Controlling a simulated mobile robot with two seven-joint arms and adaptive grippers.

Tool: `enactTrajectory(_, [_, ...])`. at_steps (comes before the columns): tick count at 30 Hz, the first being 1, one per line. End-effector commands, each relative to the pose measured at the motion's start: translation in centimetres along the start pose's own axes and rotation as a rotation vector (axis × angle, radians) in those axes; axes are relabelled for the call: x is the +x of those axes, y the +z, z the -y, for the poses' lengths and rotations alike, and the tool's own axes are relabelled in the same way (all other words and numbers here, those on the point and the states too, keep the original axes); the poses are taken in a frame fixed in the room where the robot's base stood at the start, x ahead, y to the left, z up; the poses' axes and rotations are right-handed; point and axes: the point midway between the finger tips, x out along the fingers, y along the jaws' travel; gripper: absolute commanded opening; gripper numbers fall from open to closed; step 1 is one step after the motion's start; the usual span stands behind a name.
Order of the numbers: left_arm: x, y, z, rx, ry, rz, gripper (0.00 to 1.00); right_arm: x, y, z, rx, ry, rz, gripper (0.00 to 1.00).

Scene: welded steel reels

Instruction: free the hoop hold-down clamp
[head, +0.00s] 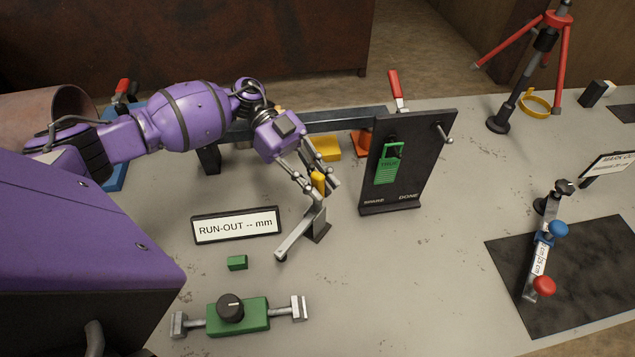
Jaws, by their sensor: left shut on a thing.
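My left gripper (318,184) is shut on a small yellow grip that stands upright on a grey metal bar clamp (300,232). This clamp stands on the grey bench, and its bar slants down toward the front left, with a dark foot at its right. I take it for the hoop hold-down clamp, but no label shows this. The fingers cover part of the yellow grip. Whether the clamp presses on anything is not clear. A red lever (397,85) stands up behind the black board. My right gripper is not in view.
The black board (430,160) with a green tag (389,163) stands close to the right. A steel beam (335,118) runs behind. The run-out sign (236,225), a green block (237,263) and a green tool (254,318) lie left and front.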

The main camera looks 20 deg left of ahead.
Motion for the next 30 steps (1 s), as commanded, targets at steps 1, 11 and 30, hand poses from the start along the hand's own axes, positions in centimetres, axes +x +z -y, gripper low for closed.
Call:
enactTrajectory(1, [0.0,0.0,0.0,-0.001,0.0,0.0,0.0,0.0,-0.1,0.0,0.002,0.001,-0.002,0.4])
enactTrajectory(11, [-0.1,0.1,0.2,-0.023,0.01,-0.003,0.0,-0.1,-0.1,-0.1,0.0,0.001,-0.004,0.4])
enactTrajectory(30, [-0.3,1.3,3.8,-0.398,0.166,-0.086,0.0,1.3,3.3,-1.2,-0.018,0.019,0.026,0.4])
